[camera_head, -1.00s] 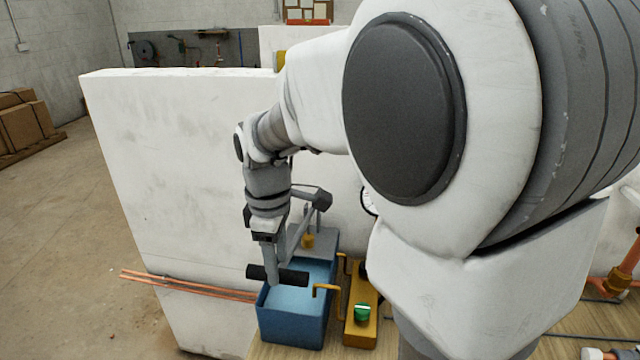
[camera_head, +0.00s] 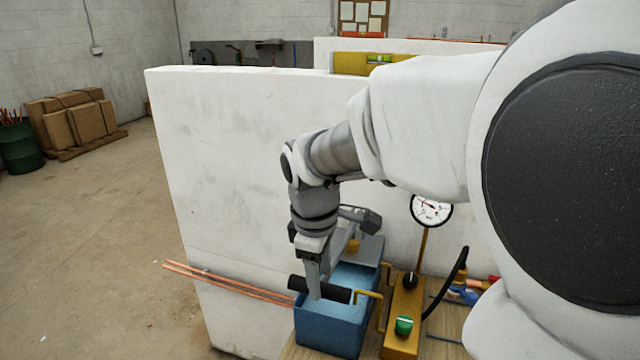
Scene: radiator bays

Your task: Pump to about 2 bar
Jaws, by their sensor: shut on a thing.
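The test pump has a blue water tank (camera_head: 325,328) and a yellow base (camera_head: 401,333) beside it on a wooden surface. My gripper (camera_head: 317,288) is shut on the black grip of the pump handle (camera_head: 338,293), low over the tank's near part. The round pressure gauge (camera_head: 431,209) is white with a red needle and stands on a yellow stem behind the pump. Its reading is too small to tell. A green knob (camera_head: 403,325) and a black knob (camera_head: 410,281) sit on the yellow base. My arm hides part of the handle's lever.
A white wall panel (camera_head: 230,170) stands right behind the pump. Copper pipes (camera_head: 230,282) stick out at its left. A black hose (camera_head: 447,283) runs up on the pump's right. The floor at left is open, with boxes (camera_head: 80,120) far back.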

